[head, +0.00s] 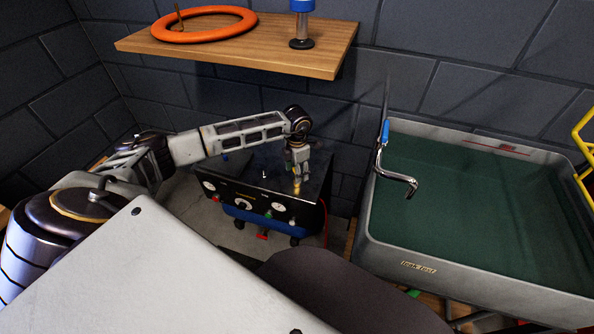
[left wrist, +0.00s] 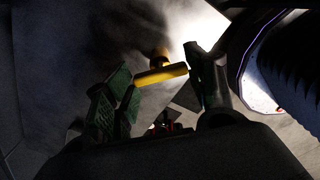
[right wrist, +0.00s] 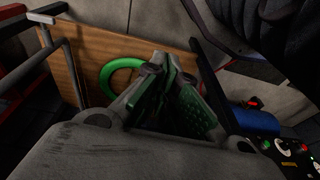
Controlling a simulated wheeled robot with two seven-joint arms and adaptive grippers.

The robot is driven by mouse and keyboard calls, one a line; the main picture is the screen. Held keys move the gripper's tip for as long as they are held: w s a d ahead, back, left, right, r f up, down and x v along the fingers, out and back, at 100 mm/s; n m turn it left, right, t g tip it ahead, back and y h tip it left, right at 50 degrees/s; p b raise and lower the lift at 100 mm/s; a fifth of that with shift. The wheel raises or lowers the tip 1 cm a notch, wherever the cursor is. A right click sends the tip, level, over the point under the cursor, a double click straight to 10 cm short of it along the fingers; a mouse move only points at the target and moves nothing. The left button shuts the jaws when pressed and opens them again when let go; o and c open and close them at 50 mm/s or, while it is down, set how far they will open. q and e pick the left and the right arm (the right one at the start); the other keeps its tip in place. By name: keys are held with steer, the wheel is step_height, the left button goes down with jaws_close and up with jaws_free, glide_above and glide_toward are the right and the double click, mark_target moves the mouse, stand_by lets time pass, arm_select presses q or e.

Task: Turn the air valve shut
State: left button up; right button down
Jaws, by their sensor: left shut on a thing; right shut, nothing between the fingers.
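The air valve has a yellow handle, seen in the left wrist view (left wrist: 160,75) as a short bar between the fingers. In the head view a small yellow part of the valve (head: 298,184) shows at the right side of the black-topped compressor (head: 250,172). My left gripper (head: 298,166) points down over it and is shut on the handle. The handle's exact angle is hard to read in the dark wrist view. My right gripper (right wrist: 178,88) is shut and empty, low beside a wooden board; it is out of sight in the head view.
A wooden shelf (head: 240,60) with an orange ring (head: 205,37) and a blue-topped stand (head: 302,28) hangs above the compressor. A grey tub (head: 470,277) with a green inside stands at right. A green ring (right wrist: 106,80) lies near my right gripper.

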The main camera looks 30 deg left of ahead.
arm_select(q)
steer(key=shift+m, duration=2.4)
steer(key=shift+m+b, duration=0.3)
steer(key=shift+m, duration=2)
arm_select(e)
steer(key=shift+a+r, duration=0.2)
steer(key=shift+r, duration=0.35)
steer(key=shift+w+r, duration=0.15)
steer(key=shift+w, duration=0.1)
arm_select(q)
steer(key=o, duration=1)
arm_select(e)
steer(key=shift+w, duration=0.1)
